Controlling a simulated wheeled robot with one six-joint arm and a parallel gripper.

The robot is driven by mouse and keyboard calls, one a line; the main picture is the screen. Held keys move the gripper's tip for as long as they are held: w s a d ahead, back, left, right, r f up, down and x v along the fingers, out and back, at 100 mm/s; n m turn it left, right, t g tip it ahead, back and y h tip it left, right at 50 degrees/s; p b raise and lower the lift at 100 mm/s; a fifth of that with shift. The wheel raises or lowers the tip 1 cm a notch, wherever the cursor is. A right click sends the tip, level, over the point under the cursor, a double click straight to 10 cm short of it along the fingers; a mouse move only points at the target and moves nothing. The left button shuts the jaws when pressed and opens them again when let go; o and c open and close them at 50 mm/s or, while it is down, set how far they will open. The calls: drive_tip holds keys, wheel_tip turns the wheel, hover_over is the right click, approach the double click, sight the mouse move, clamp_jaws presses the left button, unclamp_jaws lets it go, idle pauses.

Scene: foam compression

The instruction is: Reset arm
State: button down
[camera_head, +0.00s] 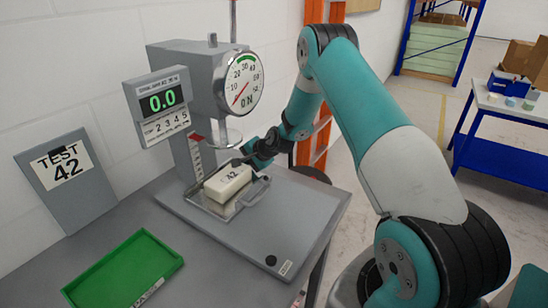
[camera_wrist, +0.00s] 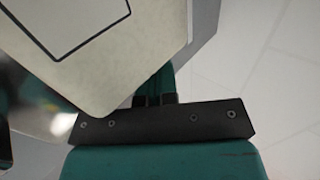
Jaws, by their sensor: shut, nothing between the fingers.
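My teal arm reaches in from the right, and its dark gripper (camera_head: 246,160) is just behind and above the cream foam block (camera_head: 228,183). The gripper is shut with nothing held. The block, marked 42, lies on a metal tray (camera_head: 250,197) with a handle, on the tester's base under the round press plate (camera_head: 226,133). There is a gap between plate and block. In the wrist view, the block (camera_wrist: 90,50) fills the upper left, close to the camera, and partly hides the fingers. I cannot tell whether the gripper touches the block.
The tester's dial (camera_head: 240,84) stands above the plate, and its green display (camera_head: 162,100) reads 0.0. A grey TEST 42 board (camera_head: 68,200) leans on the wall. An empty green tray (camera_head: 125,272) lies at the front left. An orange frame (camera_head: 325,125) stands behind my arm.

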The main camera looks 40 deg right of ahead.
drive_tip(key=b+v, duration=0.3)
drive_tip(key=v, duration=0.7)
drive_tip(key=shift+a, duration=0.1)
drive_tip(key=s+a+r+n+g, duration=0.3)
drive_tip(key=s+a+r+n, duration=0.2)
drive_tip(key=s+a+n, duration=0.2)
drive_tip(key=s+a+r+n+g, duration=0.3)
drive_tip(key=s+a+r+n, duration=0.2)
drive_tip(key=s+a, duration=0.6)
drive_tip(key=s+a+r+n+g+y, duration=0.1)
drive_tip(key=s+a+r+n+g, duration=0.2)
drive_tip(key=s+a+n, duration=0.6)
drive_tip(key=s+r, duration=0.2)
drive_tip(key=s, duration=0.4)
drive_tip(key=shift+a+r+n, duration=0.3)
drive_tip(key=shift+r, duration=0.1)
